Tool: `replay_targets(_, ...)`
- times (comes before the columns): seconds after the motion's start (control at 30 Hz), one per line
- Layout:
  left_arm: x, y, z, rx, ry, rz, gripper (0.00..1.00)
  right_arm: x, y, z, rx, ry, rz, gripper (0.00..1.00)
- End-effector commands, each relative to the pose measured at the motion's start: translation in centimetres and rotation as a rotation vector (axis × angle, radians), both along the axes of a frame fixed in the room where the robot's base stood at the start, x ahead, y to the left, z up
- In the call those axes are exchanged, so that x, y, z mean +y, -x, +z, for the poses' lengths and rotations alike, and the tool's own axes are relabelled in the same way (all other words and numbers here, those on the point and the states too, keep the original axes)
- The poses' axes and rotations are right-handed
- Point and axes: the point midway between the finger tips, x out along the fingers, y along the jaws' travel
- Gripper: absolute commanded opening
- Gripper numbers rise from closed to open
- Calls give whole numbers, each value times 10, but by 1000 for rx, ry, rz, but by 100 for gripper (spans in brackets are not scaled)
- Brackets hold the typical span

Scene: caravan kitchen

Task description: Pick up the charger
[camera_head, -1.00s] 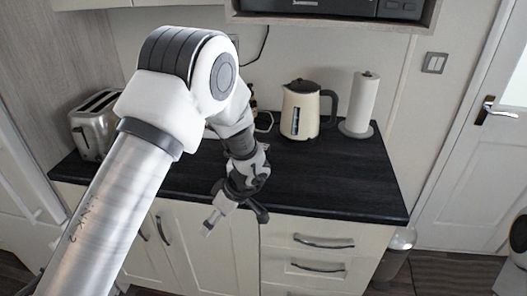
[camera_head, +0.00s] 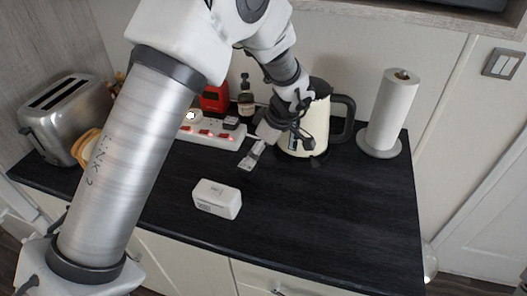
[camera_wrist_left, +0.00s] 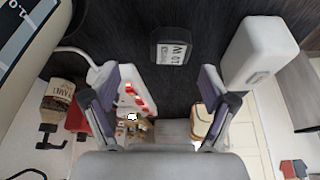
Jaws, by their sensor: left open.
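In the left wrist view, a small black block (camera_wrist_left: 172,48) lies on the dark counter. Its pale label seems to read 10 W, so it looks like the charger. My left gripper (camera_wrist_left: 158,80) is open and empty above the counter, with the block beyond the fingertips, roughly between their lines. In the head view, my left gripper (camera_head: 278,150) is in front of the kettle and may hide that block; I cannot pick it out there. My right gripper is in neither view.
A white box (camera_head: 216,199) stands near the counter's front. A power strip (camera_head: 207,133) with red switches lies at the back. A cream kettle (camera_head: 318,130) stands close behind the gripper, with a paper towel roll (camera_head: 391,112) to its right. A toaster (camera_head: 65,118) is left. The front right counter is clear.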

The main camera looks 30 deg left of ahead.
Motion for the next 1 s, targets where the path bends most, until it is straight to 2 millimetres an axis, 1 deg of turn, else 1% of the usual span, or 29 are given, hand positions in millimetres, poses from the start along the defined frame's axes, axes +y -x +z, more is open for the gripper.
replay_targets(0.27, 15, 3, -34, 5, 1, 2, 84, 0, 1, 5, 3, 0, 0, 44)
replay_targets(0.4, 26, 4, -59, 4, 1, 1, 84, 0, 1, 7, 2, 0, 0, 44)
replay_targets(0.43, 27, 4, -62, 4, 1, 2, 84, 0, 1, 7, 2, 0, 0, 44)
replay_targets(0.53, 30, 4, -69, 3, 1, 1, 84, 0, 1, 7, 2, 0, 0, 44)
replay_targets(0.7, 30, 4, -69, 1, 0, 1, 84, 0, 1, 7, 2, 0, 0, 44)
replay_targets(0.77, 30, 4, -69, 1, 0, 0, 63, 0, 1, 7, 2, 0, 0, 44)
replay_targets(0.8, 30, 4, -69, 1, 0, 0, 49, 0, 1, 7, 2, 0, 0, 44)
replay_targets(0.87, 30, 4, -69, 1, 0, 0, 28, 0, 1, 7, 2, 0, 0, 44)
replay_targets(0.9, 30, 4, -69, 2, 0, 1, 20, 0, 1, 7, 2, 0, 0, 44)
replay_targets(1.0, 30, 4, -69, 1, 1, 0, 20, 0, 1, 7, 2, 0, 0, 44)
